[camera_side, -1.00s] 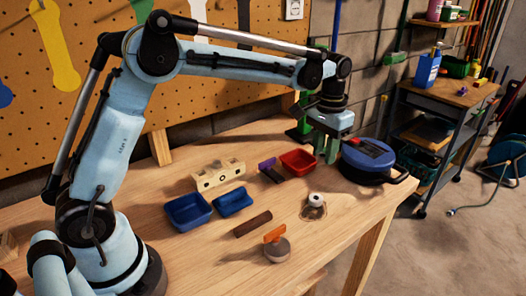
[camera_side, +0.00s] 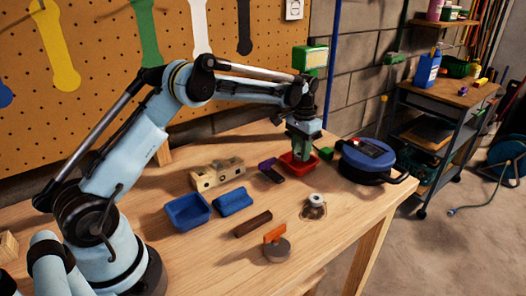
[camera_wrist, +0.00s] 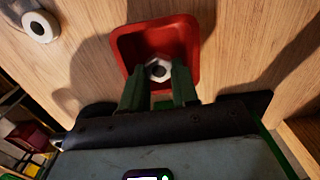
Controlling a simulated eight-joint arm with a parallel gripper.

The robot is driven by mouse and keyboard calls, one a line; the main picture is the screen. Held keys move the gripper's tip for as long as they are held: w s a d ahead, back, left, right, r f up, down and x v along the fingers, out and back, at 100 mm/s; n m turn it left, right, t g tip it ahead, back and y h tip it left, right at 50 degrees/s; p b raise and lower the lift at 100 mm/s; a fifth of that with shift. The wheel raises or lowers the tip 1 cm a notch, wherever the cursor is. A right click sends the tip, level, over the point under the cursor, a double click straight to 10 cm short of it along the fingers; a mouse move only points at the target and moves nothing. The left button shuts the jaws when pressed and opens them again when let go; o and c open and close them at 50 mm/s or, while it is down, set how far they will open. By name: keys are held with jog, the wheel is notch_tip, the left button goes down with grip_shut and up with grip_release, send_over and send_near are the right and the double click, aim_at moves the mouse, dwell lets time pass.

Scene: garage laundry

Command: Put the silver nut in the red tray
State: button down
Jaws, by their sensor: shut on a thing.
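The silver nut (camera_wrist: 158,70) is a hexagonal ring with a dark hole, held between my green fingertips in the wrist view. The red tray (camera_wrist: 182,24) lies beneath and around it in that view. In the side view, my gripper (camera_side: 301,157) points down over the red tray (camera_side: 286,163), with its fingertips low at the tray. My gripper also shows in the wrist view (camera_wrist: 159,90), shut on the nut. The nut is hidden in the side view. I cannot tell whether it touches the tray floor.
A blue round device (camera_side: 370,163) stands right of the tray, with a small green block (camera_side: 326,153) between. A purple-and-black object (camera_side: 270,170) lies close on the left.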

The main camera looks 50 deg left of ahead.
jog(key=shift+f, duration=1.45)
jog(key=shift+f, duration=0.1)
jog(key=c, duration=1.1)
grip_release()
